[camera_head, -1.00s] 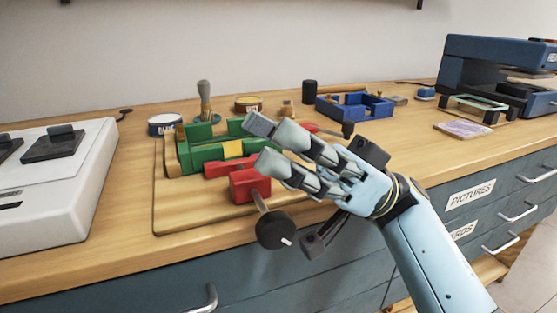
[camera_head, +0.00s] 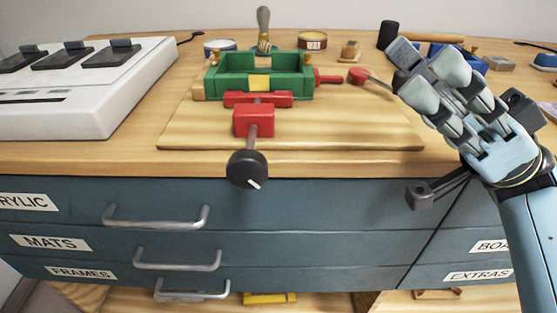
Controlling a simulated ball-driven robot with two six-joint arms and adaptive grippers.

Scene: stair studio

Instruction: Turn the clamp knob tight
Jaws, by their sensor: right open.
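The clamp knob (camera_head: 246,169) is a round black disc with a white mark pointing to the lower right. It hangs just in front of the counter's front edge. Behind it a red clamp block (camera_head: 254,121) and a red jaw bar (camera_head: 243,99) stand against a green frame (camera_head: 232,83) with a yellow patch. My right gripper (camera_head: 405,130) is open and empty, well to the right of the knob and touching nothing. My left gripper is not in view.
A wooden board (camera_head: 345,135) lies under the clamp. A white machine with dark pads (camera_head: 105,105) stands at left. Tins (camera_head: 312,40) and a brush (camera_head: 263,30) stand behind. Drawers with metal handles (camera_head: 157,217) are below the counter. The space in front of the knob is free.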

